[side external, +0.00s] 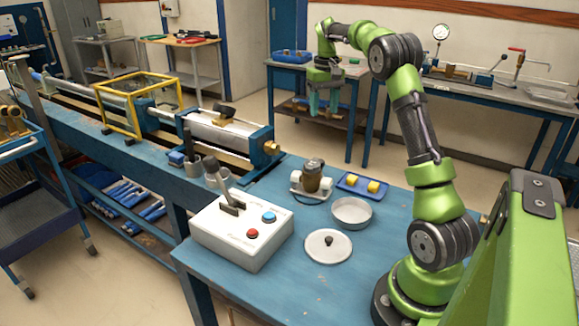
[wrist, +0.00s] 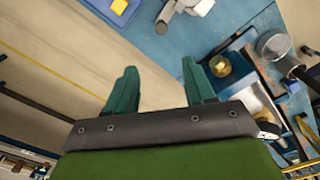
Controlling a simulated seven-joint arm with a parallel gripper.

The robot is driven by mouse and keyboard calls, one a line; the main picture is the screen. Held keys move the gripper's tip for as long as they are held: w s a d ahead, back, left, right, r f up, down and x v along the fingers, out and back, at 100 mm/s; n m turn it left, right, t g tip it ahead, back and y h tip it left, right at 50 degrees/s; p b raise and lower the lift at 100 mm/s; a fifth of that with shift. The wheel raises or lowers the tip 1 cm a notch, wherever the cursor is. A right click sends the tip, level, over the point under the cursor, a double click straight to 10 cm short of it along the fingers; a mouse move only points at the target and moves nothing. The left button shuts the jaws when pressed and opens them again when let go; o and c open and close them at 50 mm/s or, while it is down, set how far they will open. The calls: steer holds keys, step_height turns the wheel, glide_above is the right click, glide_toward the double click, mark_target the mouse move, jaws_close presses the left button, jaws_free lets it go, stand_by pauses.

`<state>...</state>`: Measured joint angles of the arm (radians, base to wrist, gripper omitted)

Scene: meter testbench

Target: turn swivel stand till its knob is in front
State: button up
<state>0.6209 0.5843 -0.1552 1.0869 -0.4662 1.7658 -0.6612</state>
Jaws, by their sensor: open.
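The swivel stand (side external: 311,180) is on the blue bench, a small brown and dark upright body with pale rounded parts at its sides and a light base. I cannot tell which part is its knob or which way it faces. In the wrist view a grey and white piece at the top edge, probably part of the stand (wrist: 184,10), is cut off by the frame. My gripper (side external: 325,101) is raised in the air beyond the stand, well apart from it. Its teal fingers are apart and empty, also in the wrist view (wrist: 157,70).
Beside the stand are a blue tray (side external: 347,184) with yellow blocks, a round metal pan (side external: 351,224), a white lid (side external: 328,257) with a dark knob, and a white control box (side external: 230,240) with a lever. A long test rig (side external: 212,137) runs left.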

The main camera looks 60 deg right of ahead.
mark_target(321, 161)
step_height(321, 161, down, 17)
steer(key=shift+a+f, duration=0.1)
steer(key=shift+a, duration=0.05)
stand_by(0.4)
jaws_close()
